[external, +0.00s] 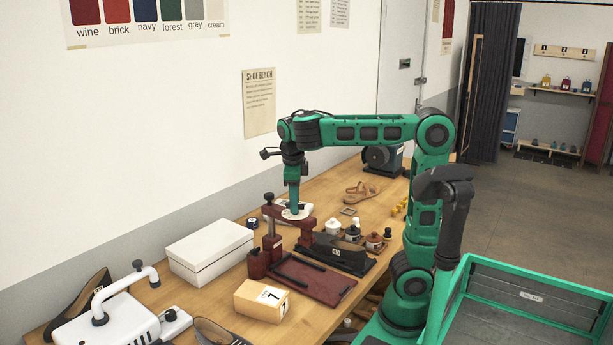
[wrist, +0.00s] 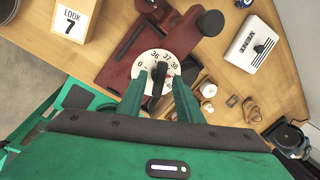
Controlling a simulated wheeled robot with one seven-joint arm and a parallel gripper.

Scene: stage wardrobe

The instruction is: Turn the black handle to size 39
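The black handle (wrist: 158,80) is a bar across a round white dial (wrist: 148,60) on top of a dark red shoe-stretching machine (wrist: 120,68). The dial shows 0, 36, 37 and 38; the marks farther round at the right are partly hidden by my finger. The handle's upper end lies near 36 and 37; which end is the pointer I cannot tell. My gripper (wrist: 159,77) is open, one finger on each side of the handle, with visible gaps. In the external view my gripper (external: 293,209) points straight down over the dial of the machine (external: 306,238), hiding the handle.
A yellow box labelled Look 7 (external: 262,300) and a white box (external: 208,250) stand left of the machine. A white iron-like device (external: 125,322) is at the front left.

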